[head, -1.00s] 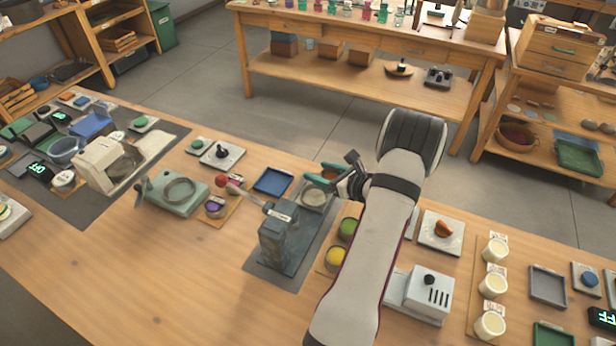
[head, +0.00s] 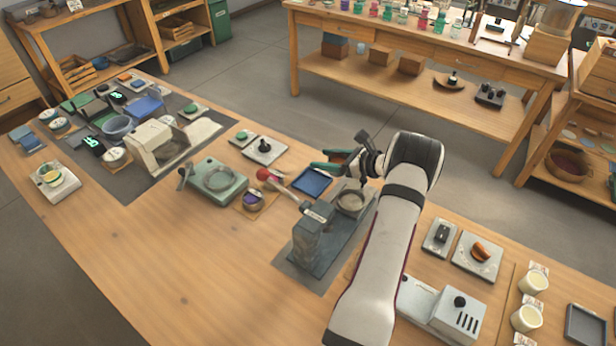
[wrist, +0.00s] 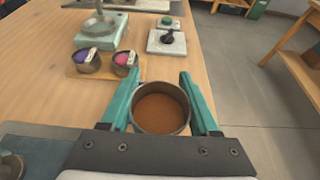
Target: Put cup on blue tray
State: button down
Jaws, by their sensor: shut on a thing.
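My gripper (wrist: 161,84) has teal fingers closed on both sides of a round, dark-rimmed cup (wrist: 161,112) with brown contents. The cup is upright in the wrist view. In the head view my gripper (head: 334,161) is above the table's far side, and the cup (head: 341,155) shows only as a brown patch between the fingers. The small square blue tray (head: 311,182) lies empty on the table, just left of and nearer than the fingers.
A grey press-like device (head: 313,240) with a round plate (head: 350,201) stands close by, below my gripper. Left of the tray are a small bowl (head: 253,200) on a wooden board, a green device (head: 217,180) and a black-knobbed plate (head: 264,150).

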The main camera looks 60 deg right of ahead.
send_over(303, 178)
jog(key=f, duration=0.4)
jog(key=shift+s+a, duration=0.1)
jog(key=shift+s, duration=0.1)
jog(key=shift+w+f, duration=0.15)
jog(key=shift+f, duration=0.95)
jog(key=shift+w+f, duration=0.15)
jog(key=shift+f, duration=0.95)
jog(key=shift+c, duration=2.1)
grip_release()
jog(key=shift+f, duration=0.15)
jog(key=shift+s+r, duration=0.15)
jog(key=shift+r, duration=0.1)
jog(key=v, duration=1.1)
jog(key=shift+s+r, duration=0.15)
jog(key=shift+s, duration=0.2)
